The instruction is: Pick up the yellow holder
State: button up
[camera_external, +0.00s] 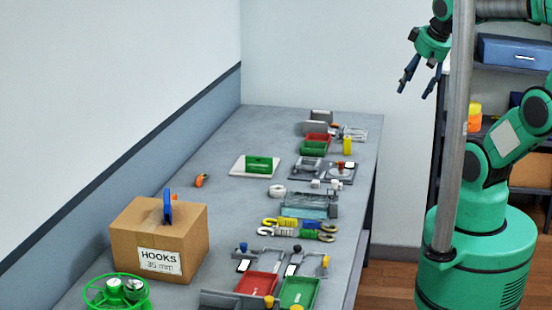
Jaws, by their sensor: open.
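A small upright yellow piece (347,145), which looks like the yellow holder, stands near the far right edge of the grey table. It is beside a green tray (314,149) and a red tray (317,138). My gripper (415,91) is open and empty, with its dark fingers pointing down. In the picture it is up and to the right of the yellow piece, apart from it and past the table's right edge. The yellow piece is too small to show its details.
The grey table (222,130) carries a cardboard HOOKS box (150,232), a green handwheel (116,292), yellow hooked straps (290,224) and several small trays and fixtures. A grey post (455,150) stands in front of my arm. The table's left far area is clear.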

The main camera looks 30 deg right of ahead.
jog(key=shift+w, duration=0.1)
jog(key=shift+c, duration=0.3)
dwell(0.3)
jog(key=w+d+f+m+g+y+b, duration=0.1)
jog(key=w+d+f+m+y, duration=0.2)
jog(key=w, duration=0.7)
jog(key=w+d+f+m+g+y+b, duration=0.1)
jog(key=w+d+f+m, duration=0.2)
jog(key=w+m, duration=0.55)
jog(key=w+d+f+m+g+y+b, duration=0.1)
jog(key=w+d+f+m+y, duration=0.2)
jog(key=w, duration=0.9)
jog(key=w+d+f+m+t+y, duration=0.2)
jog(key=w+d+f+m, duration=0.3)
jog(key=w+d+f, duration=0.3)
jog(key=w+d+f+m+t+y+b, duration=0.1)
jog(key=w+d+f+m, duration=0.4)
jog(key=d+f, duration=1.1)
jog(key=w+f+t+y, duration=0.1)
jog(key=w+f+t, duration=0.1)
jog(key=w, duration=0.1)
jog(key=shift+w+d+m, duration=0.2)
jog(key=shift+w+m, duration=0.1)
jog(key=shift+m, duration=0.05)
jog(key=shift+a, duration=0.1)
jog(key=shift+b+x, duration=0.9)
jog(key=shift+x, duration=3.35)
